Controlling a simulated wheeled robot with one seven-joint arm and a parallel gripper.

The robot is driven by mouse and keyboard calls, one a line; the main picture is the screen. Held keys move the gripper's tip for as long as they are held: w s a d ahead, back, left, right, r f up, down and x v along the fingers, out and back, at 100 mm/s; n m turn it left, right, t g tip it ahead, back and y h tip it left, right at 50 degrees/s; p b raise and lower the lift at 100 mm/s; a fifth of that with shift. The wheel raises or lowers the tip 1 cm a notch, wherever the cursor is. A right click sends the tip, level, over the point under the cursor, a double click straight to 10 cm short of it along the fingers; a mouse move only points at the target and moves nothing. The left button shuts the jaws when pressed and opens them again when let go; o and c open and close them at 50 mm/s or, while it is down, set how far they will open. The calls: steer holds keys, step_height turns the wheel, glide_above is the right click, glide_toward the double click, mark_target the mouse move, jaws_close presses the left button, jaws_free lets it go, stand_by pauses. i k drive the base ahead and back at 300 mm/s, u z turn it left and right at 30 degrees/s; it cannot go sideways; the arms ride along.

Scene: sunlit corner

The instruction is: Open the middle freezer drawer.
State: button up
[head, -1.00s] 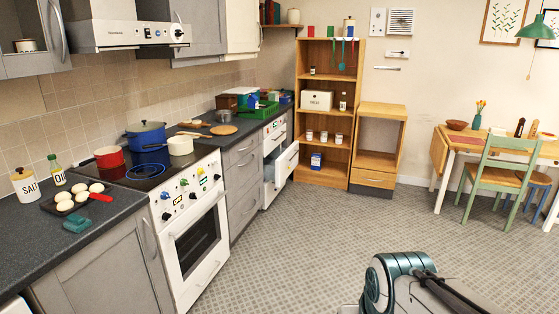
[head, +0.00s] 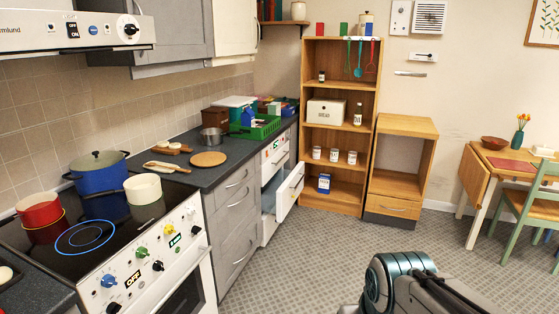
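The white freezer unit (head: 272,172) stands under the far end of the dark counter, beyond the grey drawers, in the head view. It has a small control panel at its top. I cannot tell for sure whether this is the middle drawer. The inside of the freezer is mostly hidden by the angle. Only a part of my arm shows at the bottom right, apart from the freezer; my gripper is not in view.
A stove (head: 140,240) with pots and grey drawers (head: 232,215) line the left side. A wooden shelf (head: 339,200) stands just beyond the freezer, with a low wooden cabinet (head: 393,206) beside it. A table (head: 499,160) and chair are at the right. The tiled floor (head: 310,260) between is clear.

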mark_target(293, 183)
steer(key=i, duration=4.25)
steer(key=z, duration=0.15)
